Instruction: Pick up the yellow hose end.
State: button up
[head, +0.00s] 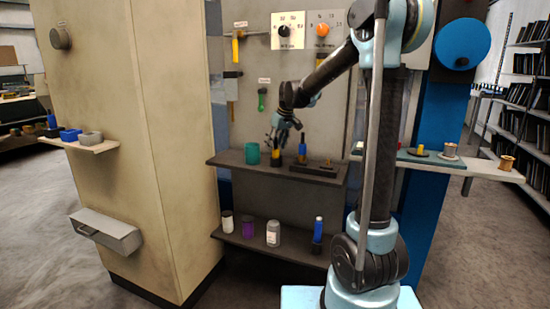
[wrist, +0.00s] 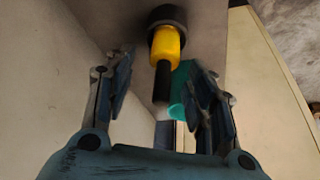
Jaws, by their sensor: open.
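The yellow hose end (wrist: 165,42) stands in a dark round base (wrist: 166,16) in the wrist view, with a thin dark tip towards my gripper. The dark tip lies between the fingers in that picture, with no visible contact. How far the fingers are from it in depth is hard to tell.
A teal cup (head: 252,154) stands left of the yellow piece, close to the right finger in the wrist view (wrist: 180,90). A dark block (head: 325,168) lies to its right on the shelf (head: 225,158). Several containers stand on the lower shelf (head: 262,244). A panel rises behind.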

jog(key=shift+x, duration=1.75)
jog(key=shift+w+a, duration=0.1)
jog(key=shift+c, duration=0.5)
jog(key=shift+r, duration=0.1)
grip_shut()
